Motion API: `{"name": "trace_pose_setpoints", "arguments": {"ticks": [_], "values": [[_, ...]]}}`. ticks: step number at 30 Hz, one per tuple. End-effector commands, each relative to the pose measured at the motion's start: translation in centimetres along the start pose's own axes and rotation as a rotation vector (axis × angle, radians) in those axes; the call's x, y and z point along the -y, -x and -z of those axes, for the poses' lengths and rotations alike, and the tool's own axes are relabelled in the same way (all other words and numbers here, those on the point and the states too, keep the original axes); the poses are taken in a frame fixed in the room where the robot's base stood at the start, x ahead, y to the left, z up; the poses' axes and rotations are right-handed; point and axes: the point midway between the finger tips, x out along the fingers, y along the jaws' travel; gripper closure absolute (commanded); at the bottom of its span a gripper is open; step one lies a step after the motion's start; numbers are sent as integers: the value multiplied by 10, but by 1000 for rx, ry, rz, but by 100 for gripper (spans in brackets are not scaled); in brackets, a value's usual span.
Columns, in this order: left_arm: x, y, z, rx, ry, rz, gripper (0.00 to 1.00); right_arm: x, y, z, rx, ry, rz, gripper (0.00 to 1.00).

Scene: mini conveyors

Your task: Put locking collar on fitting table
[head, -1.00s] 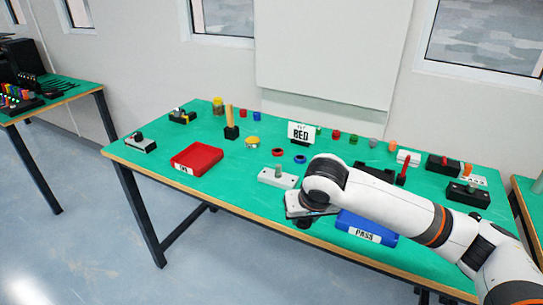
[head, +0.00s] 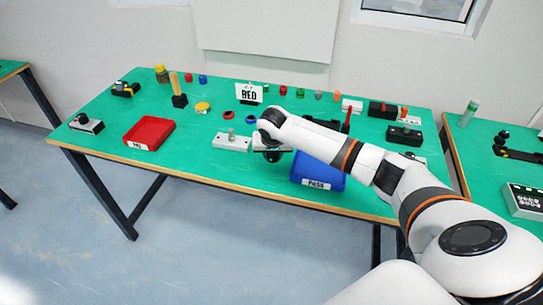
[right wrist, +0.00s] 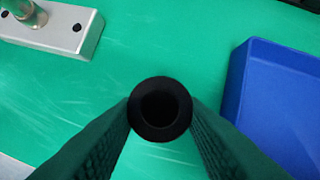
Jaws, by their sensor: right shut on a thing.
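My right gripper (head: 271,155) is over the front middle of the green table (head: 200,158), between a white block with an upright metal post (head: 232,142) and a blue tray. In the right wrist view, its fingers (right wrist: 160,128) are shut on a black round hollow piece (right wrist: 160,83), which looks like the locking collar. Its open end faces the camera. The green surface lies beyond it, and the white block (right wrist: 60,35) is at the upper left, apart from the held piece. In the head view the held piece is mostly hidden by my wrist. My left gripper is out of view.
The blue tray (head: 341,178) is right of the gripper, labelled PASS. A red tray (head: 149,132) is at the left. A red ring (head: 228,114) and a blue ring (head: 249,123) lie behind the block. Small parts and a white sign (head: 249,95) line the back.

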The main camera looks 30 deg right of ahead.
Motion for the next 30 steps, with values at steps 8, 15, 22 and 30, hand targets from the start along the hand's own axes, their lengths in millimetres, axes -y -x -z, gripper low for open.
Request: {"name": "trace_pose_setpoints", "arguments": {"ticks": [8, 15, 22, 30], "values": [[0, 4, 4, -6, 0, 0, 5, 0, -25, 10, 1, -1, 1, 86], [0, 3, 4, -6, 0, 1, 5, 0, -26, 11, 0, 0, 1, 86], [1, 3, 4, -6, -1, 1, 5, 0, -28, 12, 0, 0, 1, 42], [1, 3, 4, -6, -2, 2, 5, 0, -27, 11, 0, 0, 1, 42]]}}
